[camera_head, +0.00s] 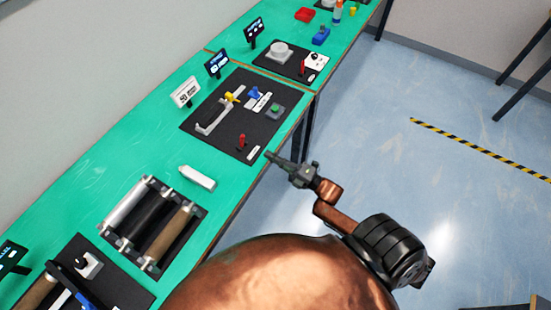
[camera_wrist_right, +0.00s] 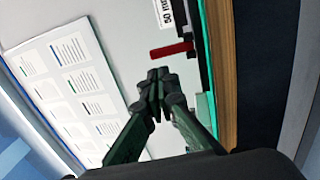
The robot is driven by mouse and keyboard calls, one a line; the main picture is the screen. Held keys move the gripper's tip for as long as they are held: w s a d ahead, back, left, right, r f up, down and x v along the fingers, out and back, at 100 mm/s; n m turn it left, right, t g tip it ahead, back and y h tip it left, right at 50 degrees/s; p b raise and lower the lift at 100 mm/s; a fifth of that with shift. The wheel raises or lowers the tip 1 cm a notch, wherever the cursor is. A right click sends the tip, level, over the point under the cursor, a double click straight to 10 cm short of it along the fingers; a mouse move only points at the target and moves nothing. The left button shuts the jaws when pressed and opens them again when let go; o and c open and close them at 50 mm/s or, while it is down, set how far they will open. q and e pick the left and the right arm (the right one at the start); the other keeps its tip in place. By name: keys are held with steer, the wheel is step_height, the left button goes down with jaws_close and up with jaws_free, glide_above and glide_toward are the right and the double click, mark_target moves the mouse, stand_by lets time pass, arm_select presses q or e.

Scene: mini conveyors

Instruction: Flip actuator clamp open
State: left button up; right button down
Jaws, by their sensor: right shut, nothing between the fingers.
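A black board (camera_head: 190,123) lies on the green bench. Near its front right corner stands a small upright red handle (camera_head: 242,141); I cannot tell for sure that it belongs to the actuator clamp. The board also bears a yellow part (camera_head: 232,97), a blue part (camera_head: 256,93) and a green button (camera_head: 275,109). My right gripper (camera_head: 270,156) is shut and empty, just right of the red handle and apart from it. In the right wrist view its fingertips (camera_wrist_right: 159,76) meet below a red bar (camera_wrist_right: 171,50), likely that handle. My left gripper is not in view.
A white block (camera_head: 197,177) and a roller unit (camera_head: 150,225) lie on the bench nearer to me. A second black board (camera_head: 268,66) with a red lever (camera_head: 303,67) lies farther back. Small signs stand along the wall side. The floor on the right is open.

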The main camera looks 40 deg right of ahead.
mark_target(243, 140)
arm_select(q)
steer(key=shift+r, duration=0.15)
arm_select(e)
steer(key=x, duration=0.9)
steer(key=shift+w+f, duration=0.15)
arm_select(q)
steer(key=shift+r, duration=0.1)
